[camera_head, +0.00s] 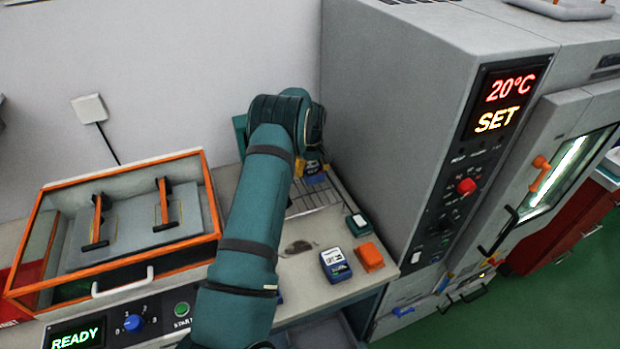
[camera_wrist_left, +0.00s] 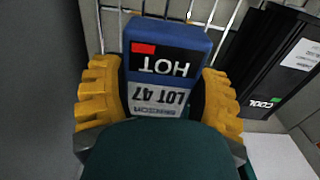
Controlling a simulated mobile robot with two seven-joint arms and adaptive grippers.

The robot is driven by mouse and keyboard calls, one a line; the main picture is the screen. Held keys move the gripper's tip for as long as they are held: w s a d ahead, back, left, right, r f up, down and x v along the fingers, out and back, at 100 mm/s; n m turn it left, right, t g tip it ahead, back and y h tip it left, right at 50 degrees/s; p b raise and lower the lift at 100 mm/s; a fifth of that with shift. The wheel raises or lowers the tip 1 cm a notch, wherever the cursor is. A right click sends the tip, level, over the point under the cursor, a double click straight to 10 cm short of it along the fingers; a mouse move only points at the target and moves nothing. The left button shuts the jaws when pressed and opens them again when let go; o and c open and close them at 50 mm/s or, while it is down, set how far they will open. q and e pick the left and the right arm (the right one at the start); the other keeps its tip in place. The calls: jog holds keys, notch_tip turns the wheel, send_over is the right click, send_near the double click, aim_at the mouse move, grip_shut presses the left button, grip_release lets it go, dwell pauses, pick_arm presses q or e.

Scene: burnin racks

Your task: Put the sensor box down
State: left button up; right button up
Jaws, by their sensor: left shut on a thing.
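My left gripper (camera_head: 313,168) reaches over the bench beside the tall grey chamber, its yellow fingers partly hidden by my own arm. It is shut on a blue sensor box (camera_wrist_left: 165,62), with the yellow fingers on both sides of it in the left wrist view (camera_wrist_left: 160,95). A small part of the box (camera_head: 316,179) shows in the head view, at the wire rack (camera_head: 322,195). I cannot tell whether it touches the rack. My right gripper is out of view.
A blue box (camera_head: 335,265), an orange box (camera_head: 369,257) and a green box (camera_head: 357,225) stand on the bench front. The grey chamber (camera_head: 400,120) bounds the right; an orange-framed machine (camera_head: 110,272) stands left. A black COOL bin (camera_wrist_left: 268,62) is beside the rack.

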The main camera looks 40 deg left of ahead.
pick_arm(q)
notch_tip(320, 180, down, 3)
jog(key=shift+f, duration=0.3)
jog(key=shift+f, duration=0.1)
jog(key=o, duration=1.3)
jog(key=shift+o, duration=0.2)
